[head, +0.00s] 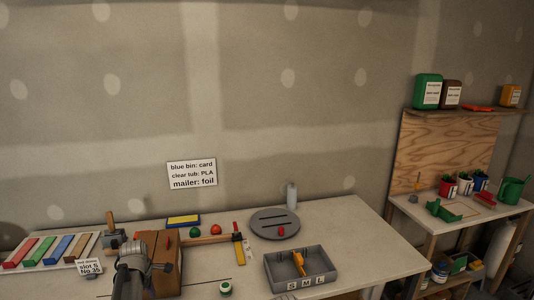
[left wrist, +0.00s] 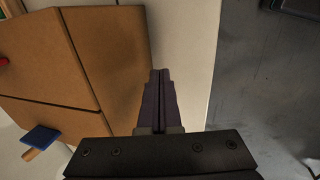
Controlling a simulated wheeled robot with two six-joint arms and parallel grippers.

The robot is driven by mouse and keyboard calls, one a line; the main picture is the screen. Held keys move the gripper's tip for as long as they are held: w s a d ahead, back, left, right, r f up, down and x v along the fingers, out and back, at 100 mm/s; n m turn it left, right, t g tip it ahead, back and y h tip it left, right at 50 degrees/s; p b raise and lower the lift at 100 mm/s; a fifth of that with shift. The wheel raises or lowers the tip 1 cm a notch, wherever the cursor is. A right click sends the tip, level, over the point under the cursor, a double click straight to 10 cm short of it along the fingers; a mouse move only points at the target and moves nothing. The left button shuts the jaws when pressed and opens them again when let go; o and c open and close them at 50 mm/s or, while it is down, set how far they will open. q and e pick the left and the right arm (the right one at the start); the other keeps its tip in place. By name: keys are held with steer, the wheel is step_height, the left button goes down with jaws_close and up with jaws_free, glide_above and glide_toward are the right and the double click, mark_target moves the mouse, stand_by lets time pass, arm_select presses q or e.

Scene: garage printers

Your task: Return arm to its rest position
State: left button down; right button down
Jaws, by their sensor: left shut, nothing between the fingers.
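My left arm comes up from the bottom left in the head view, with its left gripper (head: 132,248) beside a brown cardboard box (head: 164,262). In the left wrist view the two dark fingers (left wrist: 160,76) are together with nothing between them. They point down over the pale table top, just right of the box, which also fills the left of that view (left wrist: 60,60). I cannot tell whether the fingers touch the box. My right gripper is in neither view.
The workbench (head: 350,225) carries colored bars (head: 62,247), a grey turntable (head: 275,222), a grey tray (head: 300,268) marked S M L and a small jar (head: 226,288). A second table (head: 480,222) with pots stands right. Grey floor (left wrist: 265,110) lies beyond the bench edge.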

arm_select(q)
steer(key=shift+s+d+r+p, duration=0.15)
steer(key=shift+s+r, duration=0.1)
steer(key=shift+s, duration=0.2)
steer(key=shift+s+d+r+p, duration=0.1)
steer(key=shift+s+r+p, duration=0.1)
steer(key=shift+s, duration=0.25)
steer(key=s+d+m+g, duration=0.1)
steer(key=s+d+m, duration=0.6)
steer(key=d, duration=0.3)
steer(key=s+d+m+g, duration=0.1)
steer(key=s+d+m, duration=0.6)
steer(key=d+m, duration=0.2)
steer(key=s+d+m+g, duration=0.1)
steer(key=s+d+m, duration=0.6)
steer(key=d, duration=0.5)
steer(key=shift+s+d+f+m, duration=0.25)
steer(key=shift+d+f+m, duration=0.1)
steer(key=shift+m, duration=0.35)
steer(key=shift+w+f, duration=0.1)
steer(key=shift+w, duration=0.05)
